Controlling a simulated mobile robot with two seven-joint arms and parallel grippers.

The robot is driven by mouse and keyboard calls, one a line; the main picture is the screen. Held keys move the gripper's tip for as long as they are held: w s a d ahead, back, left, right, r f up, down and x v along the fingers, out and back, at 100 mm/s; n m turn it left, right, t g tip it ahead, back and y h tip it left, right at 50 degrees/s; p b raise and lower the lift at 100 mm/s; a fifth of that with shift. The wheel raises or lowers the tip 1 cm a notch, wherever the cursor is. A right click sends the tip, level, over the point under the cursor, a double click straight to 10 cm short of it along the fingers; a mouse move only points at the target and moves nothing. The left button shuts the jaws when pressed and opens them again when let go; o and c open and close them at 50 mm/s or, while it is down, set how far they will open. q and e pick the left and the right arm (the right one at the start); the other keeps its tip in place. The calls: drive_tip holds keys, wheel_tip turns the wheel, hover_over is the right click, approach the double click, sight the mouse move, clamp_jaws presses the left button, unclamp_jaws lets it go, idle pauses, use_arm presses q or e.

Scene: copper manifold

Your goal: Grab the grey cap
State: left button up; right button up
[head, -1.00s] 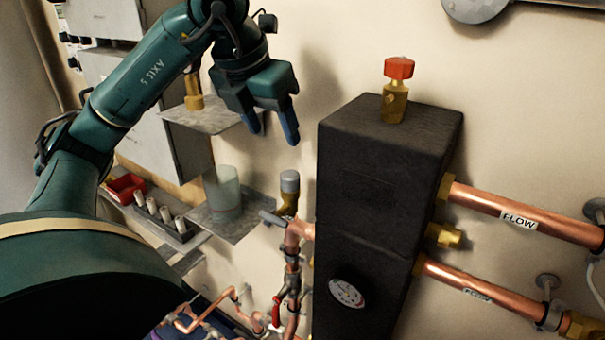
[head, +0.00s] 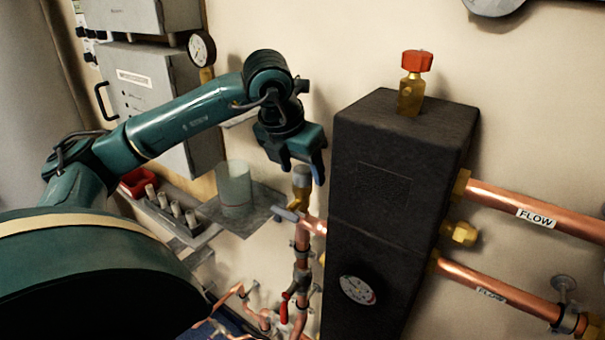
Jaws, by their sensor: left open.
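The grey cap (head: 301,176) sits on top of a brass elbow fitting (head: 299,197), just left of the black manifold block. My left gripper (head: 304,178) is open and points down at the cap. Its fingers reach about the height of the cap, one finger to the right of it. I cannot tell how far the fingers are from the cap in depth. My right gripper is not in view.
The black block (head: 385,190) stands close right of the gripper, with a red-handled valve (head: 416,62) on top. A clear cup (head: 234,188) stands on a metal shelf (head: 240,222) to the left. Copper pipes (head: 303,255) run below.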

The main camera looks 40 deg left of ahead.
use_arm(q)
drive_tip(key=shift+c, duration=0.3)
drive_tip(key=c, duration=1)
